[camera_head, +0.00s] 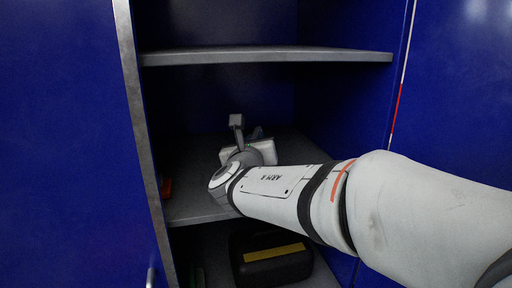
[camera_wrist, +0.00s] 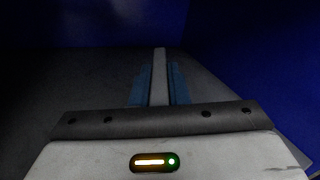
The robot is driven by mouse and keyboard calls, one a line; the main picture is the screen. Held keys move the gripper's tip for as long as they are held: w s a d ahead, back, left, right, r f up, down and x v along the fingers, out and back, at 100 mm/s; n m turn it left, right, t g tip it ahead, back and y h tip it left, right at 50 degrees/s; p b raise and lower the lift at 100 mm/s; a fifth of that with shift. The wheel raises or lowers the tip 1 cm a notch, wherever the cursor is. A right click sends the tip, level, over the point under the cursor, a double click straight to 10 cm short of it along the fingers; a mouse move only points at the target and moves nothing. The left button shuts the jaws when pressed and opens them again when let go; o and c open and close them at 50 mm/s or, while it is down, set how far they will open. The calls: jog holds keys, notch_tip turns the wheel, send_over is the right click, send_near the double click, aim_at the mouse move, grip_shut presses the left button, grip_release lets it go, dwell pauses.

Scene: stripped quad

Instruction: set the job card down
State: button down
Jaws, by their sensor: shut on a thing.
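My gripper (camera_head: 257,134) is inside the blue cabinet, above the middle shelf (camera_head: 190,208). My own wrist hides much of it in the head view. In the wrist view its blue fingers (camera_wrist: 159,92) are closed on a thin pale strip, which I take to be the job card (camera_wrist: 160,70) seen edge-on. The card's face does not show, and I cannot make out the card in the head view. I cannot tell whether it touches the shelf.
An upper shelf (camera_head: 265,56) spans the cabinet above my gripper. A black case with a yellow band (camera_head: 270,262) stands on the level below. A small orange thing (camera_head: 166,187) lies at the middle shelf's left side. Cabinet walls bound both sides.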

jog(key=shift+f, duration=0.7)
jog(key=shift+w+a+f, duration=0.1)
jog(key=shift+w+f, duration=0.1)
jog(key=shift+f, duration=0.05)
jog(key=shift+f, duration=0.25)
jog(key=c, duration=1.4)
grip_release()
jog(key=shift+r, duration=0.1)
jog(key=shift+r, duration=0.2)
jog(key=s, duration=0.8)
jog(key=s+a+b, duration=0.1)
jog(key=s, duration=0.3)
jog(key=shift+a, duration=0.1)
